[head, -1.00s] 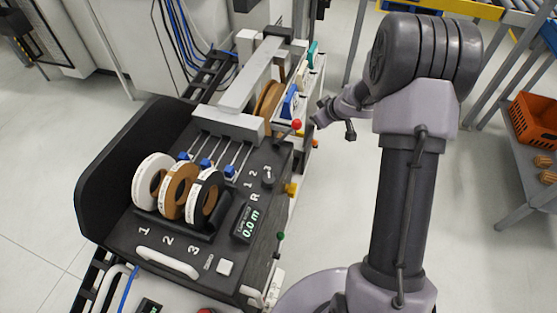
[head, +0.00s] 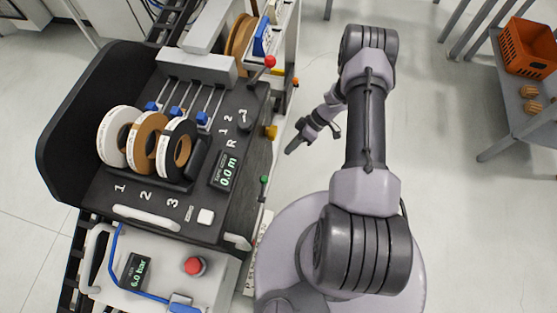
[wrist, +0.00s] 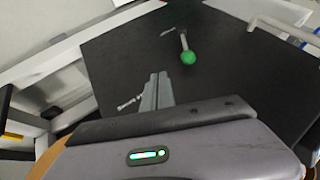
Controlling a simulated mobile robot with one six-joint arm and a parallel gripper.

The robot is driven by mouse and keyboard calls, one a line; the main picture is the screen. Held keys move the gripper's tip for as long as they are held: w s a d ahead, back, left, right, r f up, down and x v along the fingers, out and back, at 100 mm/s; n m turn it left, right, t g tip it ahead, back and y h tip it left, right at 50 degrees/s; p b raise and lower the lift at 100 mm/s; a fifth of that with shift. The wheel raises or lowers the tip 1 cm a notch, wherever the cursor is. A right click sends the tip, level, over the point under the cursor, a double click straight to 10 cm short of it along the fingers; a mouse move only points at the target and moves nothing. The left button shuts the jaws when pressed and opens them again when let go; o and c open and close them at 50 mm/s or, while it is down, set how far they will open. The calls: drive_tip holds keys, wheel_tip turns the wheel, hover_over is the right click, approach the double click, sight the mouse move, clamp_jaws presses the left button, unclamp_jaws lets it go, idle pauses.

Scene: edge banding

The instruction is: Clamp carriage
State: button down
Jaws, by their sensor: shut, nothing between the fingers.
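The carriage (head: 100,200) is a black-topped unit bearing a white, a brown and a black roll over the numbers 1, 2 and 3. A lever with a green knob (head: 264,180) stands on its right side. In the wrist view the green knob (wrist: 188,58) shows against a dark panel (wrist: 240,95), just beyond and right of my fingertips. My gripper (head: 292,147) is right of the carriage, apart from it in the head view. In the wrist view my gripper (wrist: 161,78) is shut and empty, pointing toward the panel. Any contact with the knob cannot be told.
A red-knobbed lever (head: 269,62) and a yellow knob (head: 271,132) are on the same side. A front panel has a red button (head: 194,266) and a 6.0 bar display (head: 134,271). An orange crate (head: 528,47) sits on a right-hand bench. The floor between is clear.

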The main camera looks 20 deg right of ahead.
drive_tip(key=s+a+f+b, duration=0.3)
drive_tip(key=a+f, duration=0.3)
drive_tip(key=a, duration=0.2)
drive_tip(key=shift+a+b, duration=0.3)
drive_tip(key=shift+b, duration=0.25)
